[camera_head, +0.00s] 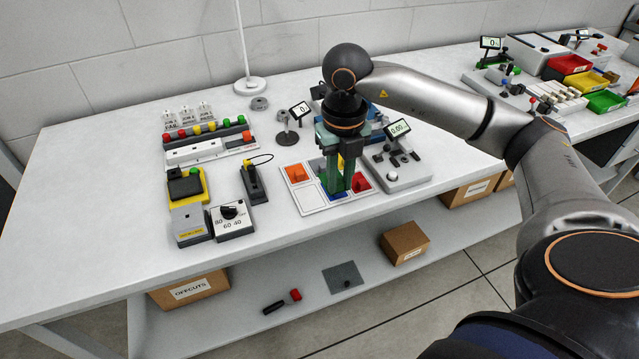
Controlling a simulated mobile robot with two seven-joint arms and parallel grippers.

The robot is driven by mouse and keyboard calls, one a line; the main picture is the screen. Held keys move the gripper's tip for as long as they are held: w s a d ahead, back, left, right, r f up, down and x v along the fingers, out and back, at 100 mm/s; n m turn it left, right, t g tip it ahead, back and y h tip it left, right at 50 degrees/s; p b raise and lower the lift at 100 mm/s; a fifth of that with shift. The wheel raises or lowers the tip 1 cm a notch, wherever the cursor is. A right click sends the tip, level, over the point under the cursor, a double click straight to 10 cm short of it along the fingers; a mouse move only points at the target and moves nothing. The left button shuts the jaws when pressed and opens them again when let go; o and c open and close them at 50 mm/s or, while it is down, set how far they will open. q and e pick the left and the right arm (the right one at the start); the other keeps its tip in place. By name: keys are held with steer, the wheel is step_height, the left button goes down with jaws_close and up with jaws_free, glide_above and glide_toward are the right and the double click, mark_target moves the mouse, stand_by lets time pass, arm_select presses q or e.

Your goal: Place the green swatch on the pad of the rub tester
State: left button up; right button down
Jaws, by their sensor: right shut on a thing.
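My right gripper (341,189) points down over a white swatch tray (312,201). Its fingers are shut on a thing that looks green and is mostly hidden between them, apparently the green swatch. The tray holds orange (297,173), red (361,182) and blue (337,197) pieces around the fingertips, with some yellow behind the fingers. Which device is the rub tester is not clear. A grey device with a display (404,172) stands just right of the tray, and a blue one (372,116) is partly hidden behind my gripper. My left gripper is not in view.
Left of the tray stand a black handheld tool (253,182), a dial box (232,219), a yellow-based unit (186,187) and a row of coloured-topped parts (207,131). A lamp pole (244,50) rises behind. The table's left end is clear. Boxes (404,243) lie on the lower shelf.

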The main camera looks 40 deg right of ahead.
steer(key=s+d+r, duration=0.1)
steer(key=s+r, duration=0.2)
steer(key=s, duration=0.4)
steer(key=w+a+m+p, duration=0.2)
steer(key=a+m, duration=0.4)
steer(key=m, duration=1)
steer(key=w+a+m+p, duration=0.2)
steer(key=a+m, duration=0.4)
steer(key=m, duration=1.1)
steer(key=shift+f, duration=0.35)
steer(key=shift+a, duration=0.15)
